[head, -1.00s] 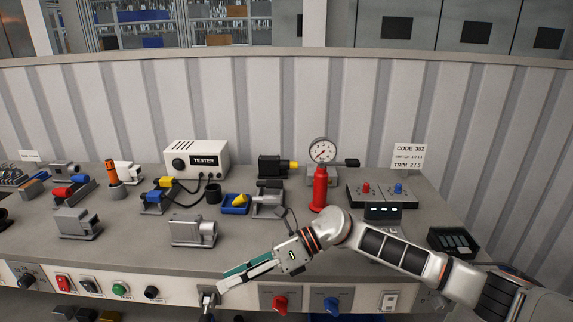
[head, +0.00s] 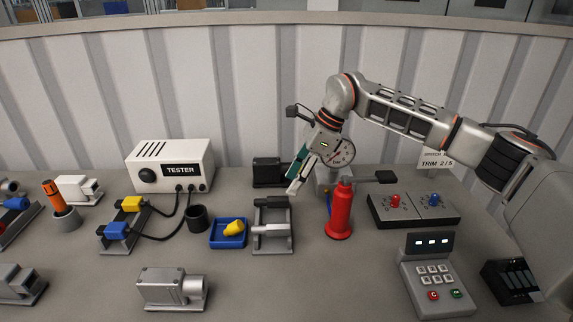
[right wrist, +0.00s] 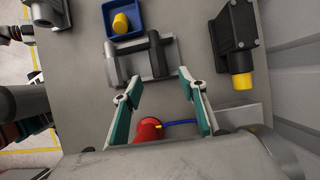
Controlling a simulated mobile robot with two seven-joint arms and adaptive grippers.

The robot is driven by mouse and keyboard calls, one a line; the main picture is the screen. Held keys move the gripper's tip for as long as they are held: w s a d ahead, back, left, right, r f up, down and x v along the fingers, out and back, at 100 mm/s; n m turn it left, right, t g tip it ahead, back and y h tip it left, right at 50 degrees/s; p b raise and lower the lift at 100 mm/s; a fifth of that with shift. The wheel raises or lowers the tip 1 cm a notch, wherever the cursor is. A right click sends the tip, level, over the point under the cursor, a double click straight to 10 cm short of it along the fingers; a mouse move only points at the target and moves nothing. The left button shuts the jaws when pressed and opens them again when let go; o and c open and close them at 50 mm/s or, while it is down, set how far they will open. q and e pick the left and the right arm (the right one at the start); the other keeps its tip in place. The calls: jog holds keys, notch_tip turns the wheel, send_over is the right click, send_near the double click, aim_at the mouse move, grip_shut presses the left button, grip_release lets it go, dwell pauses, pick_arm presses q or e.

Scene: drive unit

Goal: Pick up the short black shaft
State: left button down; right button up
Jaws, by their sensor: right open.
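A short dark shaft, which looks like the black one (head: 274,201), lies across the back of a grey two-post stand (head: 258,240). My right gripper (head: 296,187) is open and empty, tilted down above and slightly right of the stand. Its open fingers (right wrist: 158,78) also show in the wrist view, apart from the shaft. My left gripper is out of view.
A red cylinder (head: 340,212) and a gauge (head: 340,152) stand close right of my right gripper. A blue tray (head: 215,243) with a yellow piece is left of the stand. A black box (head: 266,171) stands behind. Bench in front of the stand is clear.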

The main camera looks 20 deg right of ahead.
aim_at(282, 198)
jog(key=b+x, duration=0.2)
jog(key=x, duration=0.1)
jog(key=b+x, duration=0.1)
jog(key=shift+s+f, duration=0.25)
jog(key=shift+f, duration=0.1)
jog(key=x, duration=0.4)
jog(key=shift+w+a+b, duration=0.2)
jog(key=shift+b, duration=0.2)
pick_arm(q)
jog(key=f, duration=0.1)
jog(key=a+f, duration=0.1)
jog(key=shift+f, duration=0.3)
pick_arm(e)
jog(key=c, duration=1.1)
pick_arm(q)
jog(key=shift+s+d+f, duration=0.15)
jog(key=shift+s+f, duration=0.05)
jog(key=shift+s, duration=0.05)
pick_arm(e)
grip_shut()
